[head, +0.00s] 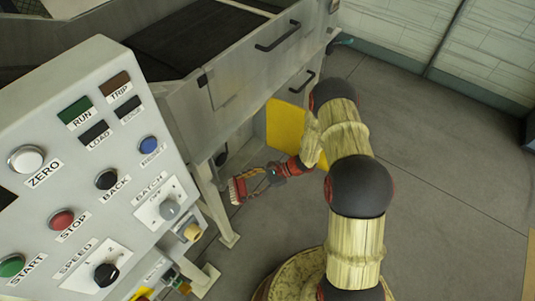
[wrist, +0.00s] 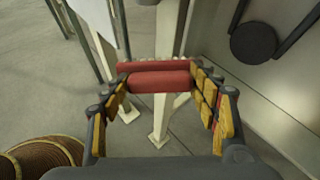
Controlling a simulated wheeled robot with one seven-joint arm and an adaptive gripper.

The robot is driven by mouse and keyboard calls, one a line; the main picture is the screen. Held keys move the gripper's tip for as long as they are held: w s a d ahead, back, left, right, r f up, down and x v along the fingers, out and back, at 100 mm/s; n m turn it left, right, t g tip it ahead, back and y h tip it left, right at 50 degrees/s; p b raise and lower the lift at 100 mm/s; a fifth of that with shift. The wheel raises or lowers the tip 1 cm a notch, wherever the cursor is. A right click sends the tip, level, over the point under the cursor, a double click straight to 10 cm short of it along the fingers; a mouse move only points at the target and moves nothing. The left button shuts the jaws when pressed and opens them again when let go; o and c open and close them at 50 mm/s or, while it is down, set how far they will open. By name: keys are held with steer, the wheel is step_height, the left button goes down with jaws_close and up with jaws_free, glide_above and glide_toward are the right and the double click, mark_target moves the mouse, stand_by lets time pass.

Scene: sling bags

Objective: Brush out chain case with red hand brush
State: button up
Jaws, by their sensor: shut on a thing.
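The red hand brush (head: 237,191) is in my gripper (head: 248,184), low beside the machine's legs in the head view. In the wrist view the brush's red body (wrist: 158,80) lies crosswise between the yellow-padded fingers, which are shut on it at both ends. A narrow pale bristle edge shows at the brush's far side. A dark round wheel with a belt or chain (wrist: 253,42) sits against a pale panel at the upper right of the wrist view, apart from the brush. It looks like part of the chain case; I cannot make out its whole outline.
The grey machine (head: 235,75) stands over the work area, with a yellow panel (head: 285,128) beneath it. A control panel (head: 95,175) with several buttons fills the left. Pale legs (wrist: 162,118) stand close beyond the brush. Open concrete floor (head: 450,150) lies to the right.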

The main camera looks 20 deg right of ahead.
steer(key=w+d+m+t+h+b, duration=0.2)
steer(key=w+d+m+t, duration=0.7)
steer(key=w+d+t, duration=0.45)
steer(key=shift+g, duration=0.35)
steer(key=shift+r+x, duration=0.15)
steer(key=shift+x, duration=1.25)
steer(key=shift+r+x, duration=0.2)
steer(key=shift+x, duration=1.2)
steer(key=shift+b+x, duration=0.6)
steer(key=shift+x, duration=0.3)
steer(key=shift+r, duration=0.1)
step_height(320, 180, up, 13)
steer(key=p, duration=0.6)
steer(key=shift+r+p, duration=0.25)
steer(key=shift+p, duration=0.1)
